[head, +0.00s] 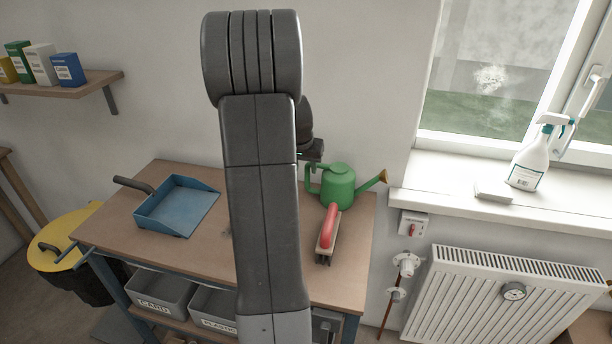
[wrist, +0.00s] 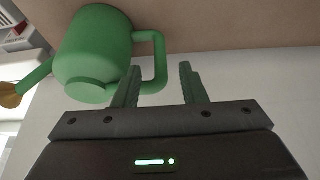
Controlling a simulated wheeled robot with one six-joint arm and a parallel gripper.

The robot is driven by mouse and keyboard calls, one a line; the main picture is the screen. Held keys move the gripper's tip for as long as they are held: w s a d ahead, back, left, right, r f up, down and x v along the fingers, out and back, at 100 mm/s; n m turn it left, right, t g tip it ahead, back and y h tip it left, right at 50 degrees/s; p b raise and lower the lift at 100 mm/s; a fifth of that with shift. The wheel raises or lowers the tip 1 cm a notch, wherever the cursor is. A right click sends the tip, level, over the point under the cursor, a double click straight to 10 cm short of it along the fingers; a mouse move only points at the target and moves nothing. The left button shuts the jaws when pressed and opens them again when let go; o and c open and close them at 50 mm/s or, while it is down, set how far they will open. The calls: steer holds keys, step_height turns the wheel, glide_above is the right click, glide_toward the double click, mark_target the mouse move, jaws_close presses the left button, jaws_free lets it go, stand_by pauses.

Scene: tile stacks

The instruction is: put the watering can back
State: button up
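The green watering can (head: 338,187) stands upright on the workbench near its back right, its spout with a brownish rose pointing right. In the wrist view the can (wrist: 92,50) appears upside down, with its loop handle (wrist: 160,62) facing my gripper (wrist: 160,67). The two fingers are apart. The handle's outer bar shows between them, and the left finger overlaps the loop's lower end. I cannot tell whether they touch. In the head view my arm hides most of the gripper; a dark part shows just above the can's handle.
A red-handled brush (head: 328,236) lies close in front of the can. A blue dustpan (head: 178,206) lies on the left of the workbench (head: 272,272). A windowsill (head: 440,193) at the right holds a spray bottle (head: 529,160) and a small pale block (head: 493,192). A radiator (head: 490,300) is below.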

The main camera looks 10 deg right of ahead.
steer(key=shift+v, duration=2.7)
